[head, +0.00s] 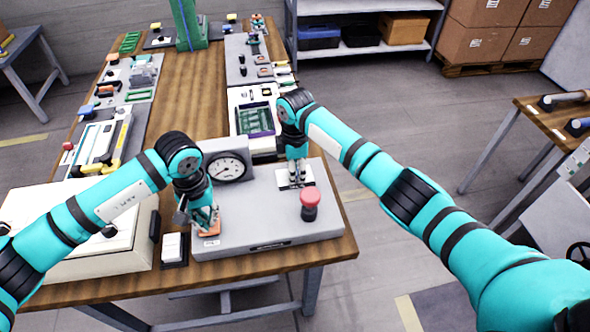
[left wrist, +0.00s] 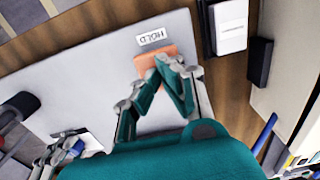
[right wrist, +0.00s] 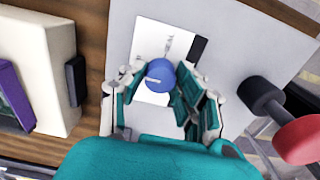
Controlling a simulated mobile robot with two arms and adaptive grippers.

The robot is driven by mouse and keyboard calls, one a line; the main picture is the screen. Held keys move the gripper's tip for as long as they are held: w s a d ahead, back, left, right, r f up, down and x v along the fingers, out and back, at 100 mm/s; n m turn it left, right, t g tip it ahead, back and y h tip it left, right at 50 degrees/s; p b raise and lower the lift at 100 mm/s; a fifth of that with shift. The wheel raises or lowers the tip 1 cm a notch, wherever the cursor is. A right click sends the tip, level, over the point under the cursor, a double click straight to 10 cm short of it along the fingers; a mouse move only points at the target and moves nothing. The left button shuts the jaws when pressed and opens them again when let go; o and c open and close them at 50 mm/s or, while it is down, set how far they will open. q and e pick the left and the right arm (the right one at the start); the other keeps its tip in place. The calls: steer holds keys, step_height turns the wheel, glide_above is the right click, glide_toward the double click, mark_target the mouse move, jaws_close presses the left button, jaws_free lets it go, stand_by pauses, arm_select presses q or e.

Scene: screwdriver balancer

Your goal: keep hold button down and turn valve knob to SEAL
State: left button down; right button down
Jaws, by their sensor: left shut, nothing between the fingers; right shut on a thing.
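The orange hold button (head: 211,232) sits at the front left of a grey panel box (head: 262,225). It also shows in the left wrist view (left wrist: 148,61), beside a label reading HOLD (left wrist: 151,38). My left gripper (head: 207,222) is shut and empty, its fingertips together over the button and seemingly touching it. A blue round valve knob (right wrist: 160,75) stands on a white plate (right wrist: 150,45) with print partly hidden. My right gripper (right wrist: 157,84) is shut on the knob, fingers on either side. In the head view, this gripper (head: 295,182) hides the knob. The knob's pointed setting is unclear.
A round dial gauge (head: 227,168) stands behind, between the arms. A white switch block (head: 173,248) lies left of the box. A tray with a green board (head: 255,120) is behind.

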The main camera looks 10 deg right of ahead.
steer(key=m, duration=0.4)
steer(key=shift+m, duration=0.3)
steer(key=m, duration=0.4)
steer(key=shift+m, duration=0.3)
steer(key=m, duration=0.4)
steer(key=shift+m, duration=2.2)
steer(key=c, duration=0.9)
jaws_free()
steer(key=shift+c, duration=0.2)
